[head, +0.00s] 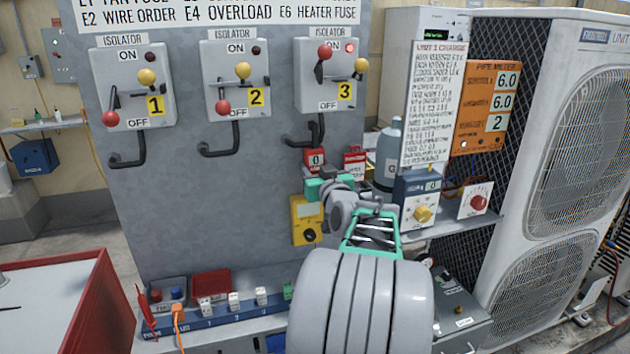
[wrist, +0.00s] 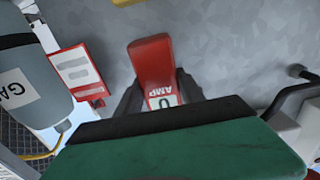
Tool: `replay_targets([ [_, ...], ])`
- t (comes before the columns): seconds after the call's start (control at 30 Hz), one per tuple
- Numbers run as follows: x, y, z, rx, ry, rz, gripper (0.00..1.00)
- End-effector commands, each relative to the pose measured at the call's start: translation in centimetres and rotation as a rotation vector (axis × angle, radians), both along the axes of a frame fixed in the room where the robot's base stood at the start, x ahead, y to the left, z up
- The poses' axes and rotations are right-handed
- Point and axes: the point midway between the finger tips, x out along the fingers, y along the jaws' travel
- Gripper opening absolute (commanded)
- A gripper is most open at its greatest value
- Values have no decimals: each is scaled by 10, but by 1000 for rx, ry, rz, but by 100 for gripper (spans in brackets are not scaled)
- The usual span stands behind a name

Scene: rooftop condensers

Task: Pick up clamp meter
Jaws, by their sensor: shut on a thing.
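The clamp meter is a small red device with a pale display reading 0. It shows in the head view (head: 315,157) just above my gripper (head: 318,180), in front of the grey isolator panel. In the wrist view the red clamp meter (wrist: 152,65), lettered AMP, stands between the two dark fingers of my gripper (wrist: 160,92). The fingers are shut on its lower part. My green gripper body hides its lowest end. I cannot tell whether it touches the panel behind.
A yellow meter (head: 305,222) sits just below my gripper. A red-and-white box (head: 354,164) and a grey gas bottle (head: 388,150) stand close on the right. Isolator handles (head: 318,130) stick out above left. A blue-fronted shelf (head: 215,313) with small parts lies below.

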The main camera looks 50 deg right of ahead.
Motion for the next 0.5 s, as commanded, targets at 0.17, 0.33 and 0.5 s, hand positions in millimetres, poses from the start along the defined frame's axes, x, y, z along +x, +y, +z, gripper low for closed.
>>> replay_targets([
  [0.17, -36, 18, -1, -5, -2, -5, 0],
  [0.33, -86, 44, -3, -7, -2, -9, 0],
  [0.5, -132, 69, -3, -5, -1, -10, 0],
])
